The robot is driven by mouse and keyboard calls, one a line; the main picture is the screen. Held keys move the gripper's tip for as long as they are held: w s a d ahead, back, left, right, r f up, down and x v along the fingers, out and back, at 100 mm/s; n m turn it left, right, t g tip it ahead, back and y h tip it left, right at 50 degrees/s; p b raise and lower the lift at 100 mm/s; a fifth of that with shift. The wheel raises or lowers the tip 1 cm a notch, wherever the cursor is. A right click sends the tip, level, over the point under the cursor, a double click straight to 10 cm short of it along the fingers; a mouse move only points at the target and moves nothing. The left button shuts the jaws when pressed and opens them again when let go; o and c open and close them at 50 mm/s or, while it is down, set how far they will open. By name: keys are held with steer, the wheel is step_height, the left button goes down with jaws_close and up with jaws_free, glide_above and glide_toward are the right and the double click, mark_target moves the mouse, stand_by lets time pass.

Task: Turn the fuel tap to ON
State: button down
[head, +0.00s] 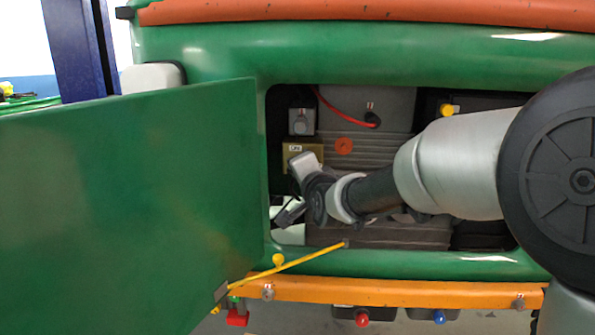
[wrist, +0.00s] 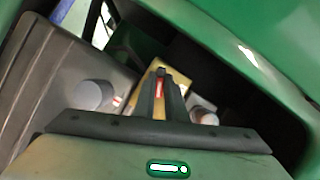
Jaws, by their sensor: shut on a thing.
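The fuel tap (head: 290,157) shows in the head view as a brass-coloured block with a small white label, at the left inside the open bay. Its brass body (wrist: 148,82) is behind my fingers in the wrist view. My gripper (wrist: 160,92) is shut there, with a narrow red piece with a pale mark between the fingers, apparently the tap's lever. In the head view my gripper (head: 301,172) is just below the label and covers the lower part of the tap. The lever's exact angle is hidden.
An open green door panel (head: 130,200) hangs at the left. A grey box with a round knob (head: 301,122) sits above the tap. A ribbed grey engine block (head: 375,150) with an orange cap (head: 343,146) is to the right. A yellow rod (head: 300,262) crosses the lower edge.

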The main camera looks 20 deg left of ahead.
steer(key=n+h+p, duration=0.1)
steer(key=n+p, duration=0.1)
steer(key=p, duration=0.4)
steer(key=n+h+p, duration=0.2)
steer(key=n+p, duration=0.1)
steer(key=p, duration=0.4)
steer(key=r+n+h+p, duration=0.1)
steer(key=n+h+p, duration=0.1)
steer(key=p, duration=0.5)
steer(key=shift+a+n, duration=0.4)
steer(key=shift+n, duration=0.2)
steer(key=shift+f, duration=0.1)
steer(key=c, duration=1.8)
jaws_free()
steer(key=p+v, duration=0.1)
steer(key=v, duration=1.6)
steer(key=shift+s+r, duration=0.15)
steer(key=shift+r, duration=0.2)
